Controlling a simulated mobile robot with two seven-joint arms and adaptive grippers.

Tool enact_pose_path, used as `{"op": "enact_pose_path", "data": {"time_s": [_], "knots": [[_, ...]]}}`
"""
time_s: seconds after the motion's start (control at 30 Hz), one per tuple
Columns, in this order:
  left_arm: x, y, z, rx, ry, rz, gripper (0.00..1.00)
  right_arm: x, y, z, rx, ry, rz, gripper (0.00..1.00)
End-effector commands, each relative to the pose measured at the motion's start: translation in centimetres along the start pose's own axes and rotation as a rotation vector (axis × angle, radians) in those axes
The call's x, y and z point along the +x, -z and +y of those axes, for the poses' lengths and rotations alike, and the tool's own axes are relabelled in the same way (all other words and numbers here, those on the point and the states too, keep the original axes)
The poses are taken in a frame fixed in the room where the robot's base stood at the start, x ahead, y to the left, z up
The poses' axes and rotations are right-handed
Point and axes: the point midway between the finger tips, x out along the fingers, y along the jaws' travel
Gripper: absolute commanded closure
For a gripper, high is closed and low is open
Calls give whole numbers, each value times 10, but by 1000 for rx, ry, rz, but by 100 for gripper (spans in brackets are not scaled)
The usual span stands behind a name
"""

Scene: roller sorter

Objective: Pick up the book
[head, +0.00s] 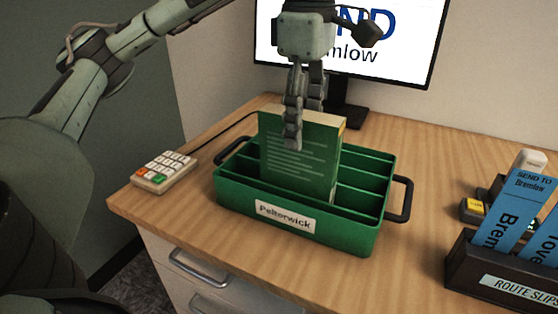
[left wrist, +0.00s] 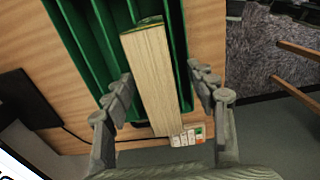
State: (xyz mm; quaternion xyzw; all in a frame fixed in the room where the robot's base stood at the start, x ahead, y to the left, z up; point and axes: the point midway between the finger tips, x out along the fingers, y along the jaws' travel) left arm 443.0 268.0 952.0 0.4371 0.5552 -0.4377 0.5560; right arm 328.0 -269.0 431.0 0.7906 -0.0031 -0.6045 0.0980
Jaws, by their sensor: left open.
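The green book (head: 300,159) stands upright in a slot of the green crate (head: 228,190) labelled Pelterwick. Its cover faces the head camera and its lower part is hidden in the crate. In the left wrist view the book (left wrist: 152,75) shows its pale page edges. My left gripper (head: 295,135) is above the crate at the book's upper part, pointing down. In the left wrist view my left gripper (left wrist: 165,95) is open, with one finger on each side of the book and gaps visible. My right gripper is not in view.
A keypad (head: 163,171) lies left of the crate. A monitor (head: 400,45) stands behind it. A dark route slips holder (head: 475,266) with blue slips (head: 513,208) is at the right. The crate's other visible slots look empty.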

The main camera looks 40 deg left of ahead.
Motion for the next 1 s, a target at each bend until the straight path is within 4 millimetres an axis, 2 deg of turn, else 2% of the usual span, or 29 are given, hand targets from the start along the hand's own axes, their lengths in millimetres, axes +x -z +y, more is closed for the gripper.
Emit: {"op": "enact_pose_path", "data": {"time_s": [0.17, 0.4, 0.7, 1.0], "knots": [[6, 0, 0, 1, 1, 0, 43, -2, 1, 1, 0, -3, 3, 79], [32, 1, 0, 0, 2, 1, 43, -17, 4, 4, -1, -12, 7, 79], [73, 3, 3, 0, 1, 1, 43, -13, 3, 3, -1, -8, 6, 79], [78, 2, 3, 1, 0, -1, 43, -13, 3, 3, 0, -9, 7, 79]]}}
